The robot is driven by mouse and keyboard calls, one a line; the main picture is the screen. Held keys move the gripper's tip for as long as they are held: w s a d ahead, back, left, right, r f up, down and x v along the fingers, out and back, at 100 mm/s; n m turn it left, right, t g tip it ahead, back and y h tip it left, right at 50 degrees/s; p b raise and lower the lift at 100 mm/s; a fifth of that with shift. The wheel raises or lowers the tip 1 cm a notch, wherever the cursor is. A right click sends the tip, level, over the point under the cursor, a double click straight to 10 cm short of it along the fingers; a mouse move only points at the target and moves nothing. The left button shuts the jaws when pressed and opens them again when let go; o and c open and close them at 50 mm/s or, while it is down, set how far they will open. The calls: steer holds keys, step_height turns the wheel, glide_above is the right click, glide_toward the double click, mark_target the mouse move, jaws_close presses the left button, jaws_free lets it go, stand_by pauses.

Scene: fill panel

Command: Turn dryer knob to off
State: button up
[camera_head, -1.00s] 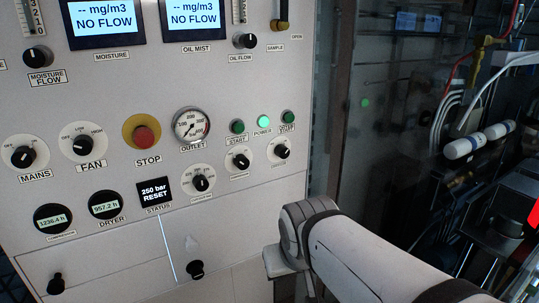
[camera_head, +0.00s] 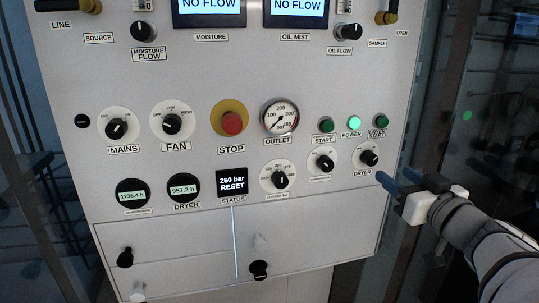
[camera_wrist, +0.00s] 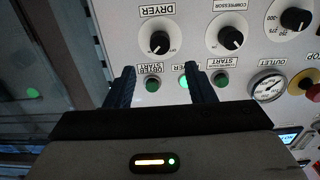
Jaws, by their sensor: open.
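The dryer knob (camera_head: 368,158) is a black rotary knob on a round white plate, with the DRYER label below it, at the right of the control panel (camera_head: 205,75). It shows upside down in the wrist view (camera_wrist: 159,42); I cannot clearly read its setting. My gripper (camera_head: 394,179) is open and empty, just right of and below the knob in the head view. In the wrist view its two dark fingers (camera_wrist: 159,70) are spread and point toward the dryer plate, with the knob roughly between their lines and apart from them.
The compressor knob (camera_head: 321,163) sits left of the dryer knob. Green start buttons (camera_head: 326,125) and a lit power lamp (camera_head: 354,123) are just above. A red stop button (camera_head: 232,123) and the outlet gauge (camera_head: 280,117) lie farther left. The panel's right edge is close to my arm.

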mark_target(372, 160)
steer(key=w, duration=0.2)
steer(key=w+a, duration=0.1)
steer(key=w, duration=0.4)
steer(key=shift+w+a+f, duration=0.1)
steer(key=shift+w+a, duration=0.25)
steer(key=shift+w, duration=0.05)
